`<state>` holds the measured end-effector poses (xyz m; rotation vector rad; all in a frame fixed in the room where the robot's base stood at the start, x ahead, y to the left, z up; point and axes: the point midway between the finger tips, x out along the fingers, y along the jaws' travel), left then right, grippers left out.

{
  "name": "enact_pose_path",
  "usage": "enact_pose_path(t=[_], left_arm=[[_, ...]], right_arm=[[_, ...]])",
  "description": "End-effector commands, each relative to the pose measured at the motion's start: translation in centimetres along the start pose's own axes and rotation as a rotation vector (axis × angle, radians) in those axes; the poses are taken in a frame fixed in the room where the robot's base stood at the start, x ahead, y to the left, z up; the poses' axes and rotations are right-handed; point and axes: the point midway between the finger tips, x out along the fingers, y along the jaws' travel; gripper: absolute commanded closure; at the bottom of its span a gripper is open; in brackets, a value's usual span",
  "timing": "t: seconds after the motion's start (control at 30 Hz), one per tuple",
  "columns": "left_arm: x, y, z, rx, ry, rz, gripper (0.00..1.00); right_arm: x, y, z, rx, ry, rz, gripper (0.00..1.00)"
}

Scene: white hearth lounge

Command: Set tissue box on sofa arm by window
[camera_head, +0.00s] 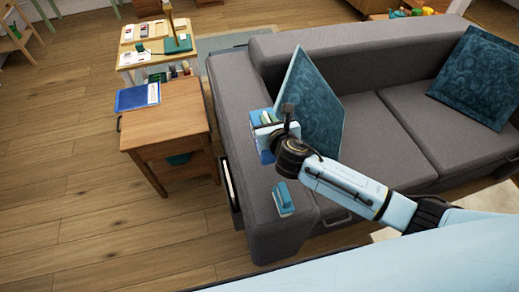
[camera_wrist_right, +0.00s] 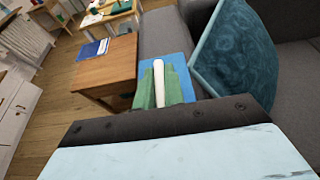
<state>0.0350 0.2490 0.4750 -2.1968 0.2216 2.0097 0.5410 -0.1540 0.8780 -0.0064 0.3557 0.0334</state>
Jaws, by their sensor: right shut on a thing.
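A blue box with green on it, which looks like the tissue box (camera_head: 261,114), is at the left arm of the grey sofa (camera_head: 240,170). My right gripper (camera_head: 267,126) is shut on it and partly covers it. In the right wrist view the blue box (camera_wrist_right: 181,66) shows at the sofa arm, behind green and white parts; its lower part is hidden. I cannot tell whether its underside touches the arm. My left gripper is not in view.
A small blue object (camera_head: 284,198) lies on the sofa arm nearer me. A teal cushion (camera_head: 310,100) leans close beside the gripper. A wooden side table (camera_head: 165,120) with a blue book (camera_head: 138,97) stands left of the sofa. Another teal cushion (camera_head: 475,78) is at right.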

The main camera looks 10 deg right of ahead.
Motion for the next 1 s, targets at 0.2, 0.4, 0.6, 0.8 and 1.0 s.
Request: enact_pose_path(t=[0.2, 0.4, 0.6, 0.8, 1.0], left_arm=[[1.8, 0.1, 0.3, 0.000, -0.002, 0.000, 0.00], [3.2, -0.3, 0.5, 0.003, -0.003, -0.005, 0.00], [3.9, -1.1, 0.7, 0.008, -0.006, -0.015, 0.00], [5.3, -2.5, 1.1, 0.018, -0.012, -0.032, 0.00], [5.1, -2.7, 1.2, 0.020, -0.014, -0.034, 0.00]], right_arm=[[1.1, 0.0, -3.1, 0.000, 0.003, -0.001, 1.00], [2.2, 0.0, -6.0, 0.000, 0.000, 0.000, 1.00], [2.7, 0.1, -7.3, 0.000, 0.000, 0.001, 1.00], [3.6, 0.1, -10.0, 0.001, 0.001, 0.001, 1.00], [3.6, 0.0, -9.8, 0.000, -0.001, 0.001, 1.00]])
